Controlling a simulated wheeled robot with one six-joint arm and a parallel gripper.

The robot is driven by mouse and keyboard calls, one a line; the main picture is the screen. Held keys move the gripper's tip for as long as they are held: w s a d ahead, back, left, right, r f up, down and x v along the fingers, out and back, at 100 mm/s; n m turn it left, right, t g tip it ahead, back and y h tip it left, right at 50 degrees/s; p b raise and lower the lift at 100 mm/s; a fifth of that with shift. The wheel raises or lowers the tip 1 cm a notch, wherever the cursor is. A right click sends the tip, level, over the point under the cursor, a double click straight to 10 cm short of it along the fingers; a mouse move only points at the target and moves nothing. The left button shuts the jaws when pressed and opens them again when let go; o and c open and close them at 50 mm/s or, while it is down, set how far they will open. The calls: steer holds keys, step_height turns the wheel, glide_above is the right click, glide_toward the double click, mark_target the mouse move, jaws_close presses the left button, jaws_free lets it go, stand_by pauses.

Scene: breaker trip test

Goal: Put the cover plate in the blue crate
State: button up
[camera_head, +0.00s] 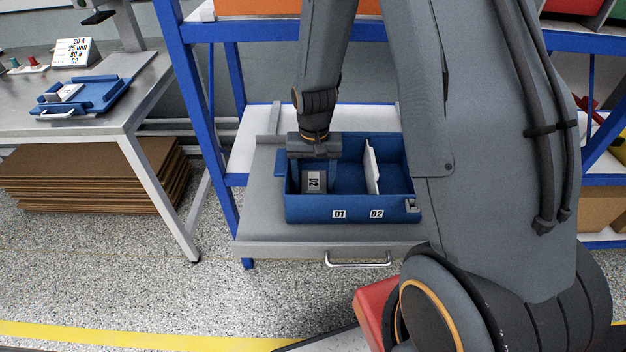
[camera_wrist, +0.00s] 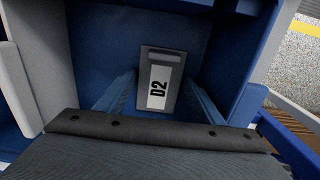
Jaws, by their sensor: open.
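The blue crate (camera_head: 350,208) sits on a grey pull-out shelf, with D1 and D2 labels on its front and a white divider (camera_head: 372,165) inside. A grey flat piece marked D2 (camera_head: 314,181) lies in its left compartment, the one above the D1 label. It looks like a plate, but I cannot tell for sure that it is the cover plate. My gripper (camera_head: 308,170) points down into that compartment. In the wrist view, its blue fingers (camera_wrist: 159,78) are open on either side of the D2 piece (camera_wrist: 158,88), with gaps to it.
Blue rack posts (camera_head: 190,100) and an upper beam frame the shelf. A workbench (camera_head: 130,105) at left holds a blue tray (camera_head: 95,98) with a pale piece in it and a sign (camera_head: 72,52). The crate's right compartment looks empty.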

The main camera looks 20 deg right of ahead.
mark_target(314, 187)
step_height(314, 187, up, 12)
steer(key=s+d+r+n, duration=0.1)
steer(key=s+d+r, duration=0.1)
steer(key=s, duration=0.6)
steer(key=s+d+r, duration=0.3)
steer(key=s, duration=0.6)
steer(key=shift+s+r+n, duration=0.15)
steer(key=shift+r+n, duration=0.15)
steer(key=shift+n, duration=0.1)
steer(key=shift+n, duration=0.9)
steer(key=a+r+p, duration=0.1)
steer(key=a+p, duration=0.2)
steer(key=a+r+p, duration=0.1)
steer(key=shift+s+a+r, duration=0.1)
steer(key=shift+a+r, duration=0.2)
steer(key=shift+a, duration=0.1)
